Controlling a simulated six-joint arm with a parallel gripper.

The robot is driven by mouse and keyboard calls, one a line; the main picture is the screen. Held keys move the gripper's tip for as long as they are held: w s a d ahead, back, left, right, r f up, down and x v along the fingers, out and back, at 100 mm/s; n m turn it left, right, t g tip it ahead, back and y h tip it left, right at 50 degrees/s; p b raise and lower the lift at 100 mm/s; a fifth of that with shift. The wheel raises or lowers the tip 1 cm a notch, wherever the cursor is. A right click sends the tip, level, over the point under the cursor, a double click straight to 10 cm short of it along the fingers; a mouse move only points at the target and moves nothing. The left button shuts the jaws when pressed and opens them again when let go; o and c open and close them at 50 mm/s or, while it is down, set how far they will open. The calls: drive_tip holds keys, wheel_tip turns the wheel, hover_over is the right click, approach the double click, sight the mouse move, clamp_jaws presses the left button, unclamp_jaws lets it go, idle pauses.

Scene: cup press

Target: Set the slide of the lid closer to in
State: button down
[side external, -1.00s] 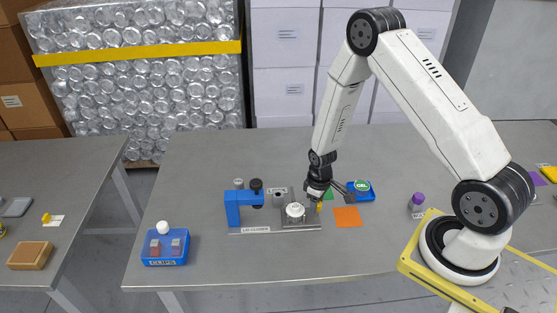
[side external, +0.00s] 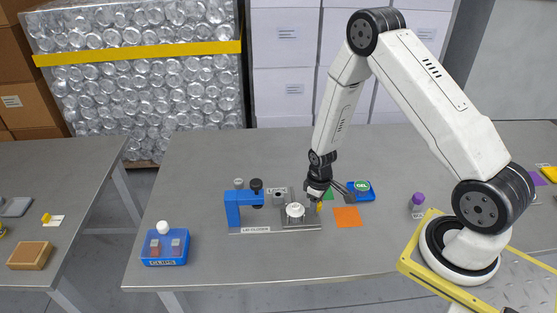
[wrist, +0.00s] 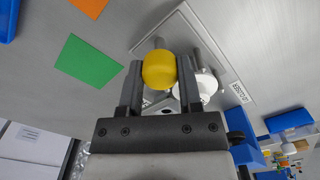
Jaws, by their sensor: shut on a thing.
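The lid closer has a blue frame (side external: 233,209) and a black knob on top, and stands on a grey base plate on the table. A white round piece (side external: 295,210) sits on the grey slide (side external: 313,222) at the right of the closer, outside the blue frame. A yellow knob (wrist: 159,70) stands at the slide's right end. My gripper (wrist: 160,82) is shut on the yellow knob, one finger on each side. In the side view my gripper (side external: 319,203) points down and partly hides the knob. The white piece shows in the wrist view (wrist: 207,84) behind one finger.
An orange square (side external: 347,217) and a green square (wrist: 88,61) lie flat near my gripper. A blue tray (side external: 361,192) holds a green-labelled item. A blue clips box (side external: 165,249) stands front left, and a purple-topped bottle (side external: 417,203) stands right.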

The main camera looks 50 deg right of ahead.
sight(291, 206)
drive_tip(key=w+a, duration=0.5)
drive_tip(key=shift+w+a, duration=0.2)
drive_tip(key=shift+w, duration=0.1)
drive_tip(key=shift+c, duration=1.4)
unclamp_jaws()
drive_tip(key=shift+s, duration=0.1)
drive_tip(key=shift+r, duration=0.1)
drive_tip(key=shift+r, duration=3.85)
